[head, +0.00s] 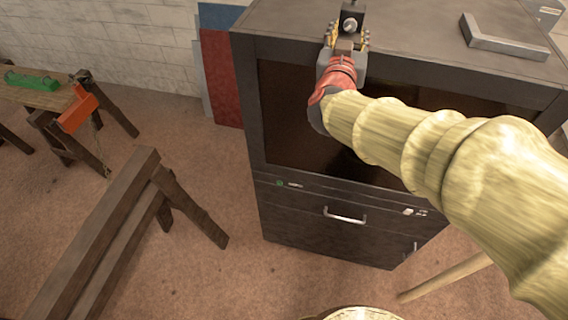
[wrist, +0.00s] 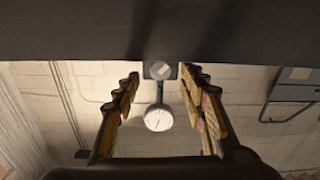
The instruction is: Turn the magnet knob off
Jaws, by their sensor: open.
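The magnet knob (head: 350,25) is a small round grey knob on the front of a dark magnet base (head: 351,9), on top of the dark cabinet. In the wrist view the knob (wrist: 160,71) has a pale bar across its face, slightly slanted. A white dial gauge (wrist: 158,120) with a red needle is joined to the base by a short stem. My gripper (head: 349,38) is open and empty. In the wrist view its ridged yellowish fingers (wrist: 161,78) stand on either side of the knob, with gaps on both sides.
The dark cabinet (head: 245,80) stands under my arm, its top mostly clear. A grey angle piece (head: 505,42) lies at the top right. A sawhorse (head: 100,235) is on the floor at left. A bench with a green tool (head: 32,81) and an orange one (head: 77,108) stands far left.

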